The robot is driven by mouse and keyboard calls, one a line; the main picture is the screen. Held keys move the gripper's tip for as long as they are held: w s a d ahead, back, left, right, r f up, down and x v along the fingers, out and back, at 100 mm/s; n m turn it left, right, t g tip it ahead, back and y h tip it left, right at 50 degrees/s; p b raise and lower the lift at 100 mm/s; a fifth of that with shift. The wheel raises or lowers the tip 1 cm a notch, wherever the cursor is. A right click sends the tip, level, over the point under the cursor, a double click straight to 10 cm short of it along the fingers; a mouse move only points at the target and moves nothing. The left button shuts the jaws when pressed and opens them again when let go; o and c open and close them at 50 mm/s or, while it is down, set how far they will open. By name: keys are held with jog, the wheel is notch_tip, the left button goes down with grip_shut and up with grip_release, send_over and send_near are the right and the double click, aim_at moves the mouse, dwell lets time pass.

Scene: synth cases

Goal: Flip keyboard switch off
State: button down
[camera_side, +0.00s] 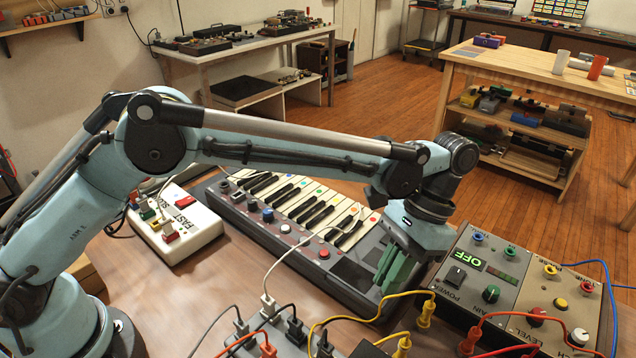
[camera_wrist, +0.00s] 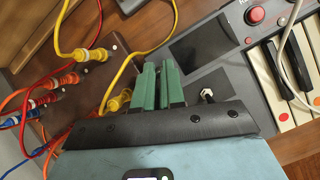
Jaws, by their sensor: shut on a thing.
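The grey keyboard (camera_side: 335,262) with cream and black keys lies on the table in the side view; its end panel and keys fill the upper right of the wrist view (camera_wrist: 225,75). My gripper (camera_side: 388,285) has green fingers pointing down at the keyboard's right end. In the wrist view, my gripper's fingers (camera_wrist: 163,84) are close together over the edge of the end panel; what lies between their tips is hidden. A small toggle switch with a pale tip (camera_wrist: 208,95) shows just right of the fingers, apart from them. Its on or off position is unclear.
A grey control box (camera_side: 490,285) with knobs and an "OFF" display stands right of the keyboard. Yellow, red and white cables (camera_side: 365,318) cross the front. A white box with plugs (camera_side: 178,228) sits left. A dark screen (camera_wrist: 202,38) lies beyond the fingers.

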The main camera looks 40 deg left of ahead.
jog(key=c, duration=1.2)
grip_release()
jog(key=v, duration=0.7)
jog(key=shift+w+r, duration=0.1)
jog(key=shift+r, duration=0.1)
